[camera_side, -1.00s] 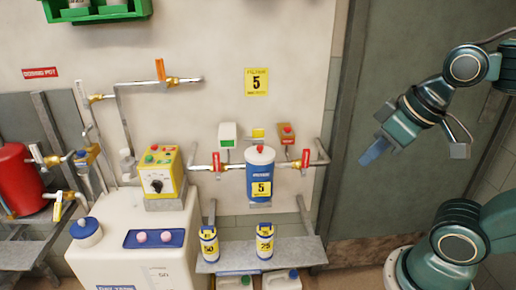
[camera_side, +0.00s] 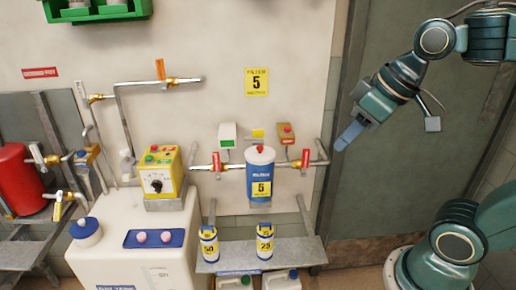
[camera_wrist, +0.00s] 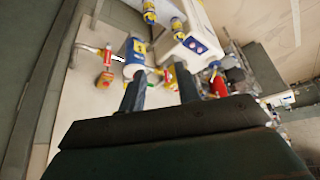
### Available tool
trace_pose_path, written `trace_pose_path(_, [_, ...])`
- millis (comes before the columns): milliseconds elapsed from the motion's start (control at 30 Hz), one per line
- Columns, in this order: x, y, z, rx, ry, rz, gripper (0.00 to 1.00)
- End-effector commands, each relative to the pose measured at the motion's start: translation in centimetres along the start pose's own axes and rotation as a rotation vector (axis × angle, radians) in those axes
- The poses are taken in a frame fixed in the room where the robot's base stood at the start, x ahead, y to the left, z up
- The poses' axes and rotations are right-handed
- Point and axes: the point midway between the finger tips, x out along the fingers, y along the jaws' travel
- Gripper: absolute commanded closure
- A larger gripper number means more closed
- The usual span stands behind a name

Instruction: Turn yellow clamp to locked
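A small yellow piece (camera_side: 258,133), which may be the yellow clamp, shows on the wall just behind the top of the blue filter canister (camera_side: 260,175). I cannot tell its position or whether it is locked. The canister has a white lid with a red knob and hangs on the pipe between two red-handled valves. My gripper (camera_side: 345,140) is in the air to the right of the canister, near the door edge, and touches nothing. In the wrist view its two fingers (camera_wrist: 160,90) are apart and empty, with the canister (camera_wrist: 134,60) beyond the left finger.
A green-white box (camera_side: 228,135) and an orange box with a red button (camera_side: 286,134) flank the yellow piece. Two bottles stand on the shelf (camera_side: 285,252) below. A yellow control box (camera_side: 160,178) sits left. Space between gripper and canister looks clear.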

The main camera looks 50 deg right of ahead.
Motion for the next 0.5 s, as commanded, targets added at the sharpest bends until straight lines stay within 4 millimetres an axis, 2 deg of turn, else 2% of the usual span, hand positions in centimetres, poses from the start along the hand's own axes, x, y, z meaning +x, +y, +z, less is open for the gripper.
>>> trace_pose_path(200, [0.8, 0.8, -5.7, -0.072, 0.002, -0.045, 0.67])
trace_pose_path(500, [3.1, 3.3, -12.7, -0.175, 0.020, -0.116, 0.67])
